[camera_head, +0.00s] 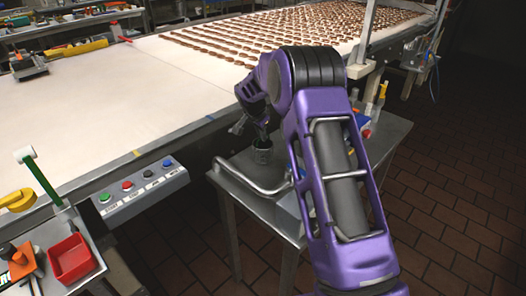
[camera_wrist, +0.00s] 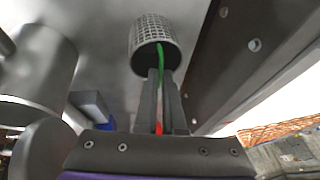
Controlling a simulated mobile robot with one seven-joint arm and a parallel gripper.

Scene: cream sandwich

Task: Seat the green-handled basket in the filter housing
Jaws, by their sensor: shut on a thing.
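The basket (camera_wrist: 155,32) is a grey mesh cup with a curved green handle (camera_wrist: 161,58). In the wrist view it lies just beyond my fingertips, and my gripper (camera_wrist: 165,78) is shut on the handle. In the head view my gripper (camera_head: 263,132) reaches down over a small metal side table, and the dark basket (camera_head: 262,153) shows just below it. A large grey metal cylinder (camera_wrist: 42,62) stands left of the basket in the wrist view, apart from it; it may be the filter housing, but I cannot tell. My arm hides part of the table.
The side table (camera_head: 228,186) has a bent metal rail (camera_head: 255,188) along its near side. The conveyor (camera_head: 130,95) edge runs close on the left, with a button box (camera_head: 140,190) below it. Blue and yellow items (camera_head: 366,128) stand behind my arm.

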